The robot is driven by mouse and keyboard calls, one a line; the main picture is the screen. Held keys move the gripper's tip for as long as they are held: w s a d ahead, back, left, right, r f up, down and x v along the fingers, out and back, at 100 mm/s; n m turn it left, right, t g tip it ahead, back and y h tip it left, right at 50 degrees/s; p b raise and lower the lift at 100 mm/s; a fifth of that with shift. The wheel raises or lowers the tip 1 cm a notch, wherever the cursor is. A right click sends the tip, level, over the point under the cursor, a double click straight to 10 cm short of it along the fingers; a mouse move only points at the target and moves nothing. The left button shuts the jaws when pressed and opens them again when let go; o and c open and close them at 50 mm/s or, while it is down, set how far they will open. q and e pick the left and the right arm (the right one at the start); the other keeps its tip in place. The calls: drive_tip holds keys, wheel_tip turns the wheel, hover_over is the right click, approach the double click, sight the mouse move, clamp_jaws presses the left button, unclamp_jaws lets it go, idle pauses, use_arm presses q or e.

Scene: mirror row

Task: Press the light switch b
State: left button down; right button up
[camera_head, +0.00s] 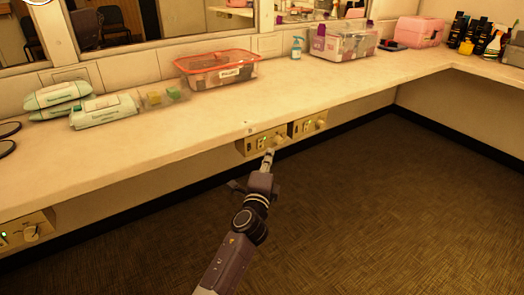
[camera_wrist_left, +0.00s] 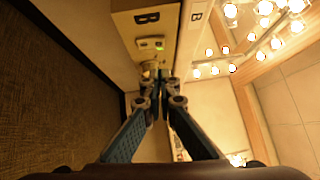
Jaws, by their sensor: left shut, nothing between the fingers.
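A beige switch panel (camera_head: 256,145) is mounted under the counter's front edge, just beyond my left gripper (camera_head: 269,152). In the left wrist view the panel (camera_wrist_left: 130,35) carries a black letter B and a small switch (camera_wrist_left: 150,44) with a green light. A pale knob (camera_wrist_left: 150,66) sits beside the switch, partly hidden by the fingertips. My left gripper (camera_wrist_left: 158,76) is shut and empty, its fingertips close in front of the panel near the knob. I cannot tell whether they touch it. My right gripper is in neither view.
A similar panel (camera_head: 308,125) is to the right, and another (camera_head: 28,230) is at the far left. The counter (camera_head: 340,90) overhangs them and holds wipes packs (camera_head: 103,110), a red-rimmed bin (camera_head: 217,72) and bottles. The carpeted floor (camera_head: 400,210) is clear.

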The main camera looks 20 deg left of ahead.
sight(263, 140)
use_arm(q)
drive_tip(key=shift+w+a+r, duration=0.15)
drive_tip(key=shift+w+a, duration=0.5)
drive_tip(key=shift+a, duration=0.15)
drive_tip(key=shift+w+a+r, duration=0.1)
drive_tip(key=shift+w+a, duration=0.55)
drive_tip(key=shift+a, duration=0.1)
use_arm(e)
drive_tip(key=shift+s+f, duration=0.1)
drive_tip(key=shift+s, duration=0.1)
use_arm(q)
drive_tip(key=shift+a+r, duration=0.1)
drive_tip(key=shift+a, duration=0.05)
drive_tip(key=shift+w+a+r, duration=0.1)
drive_tip(key=shift+w, duration=0.05)
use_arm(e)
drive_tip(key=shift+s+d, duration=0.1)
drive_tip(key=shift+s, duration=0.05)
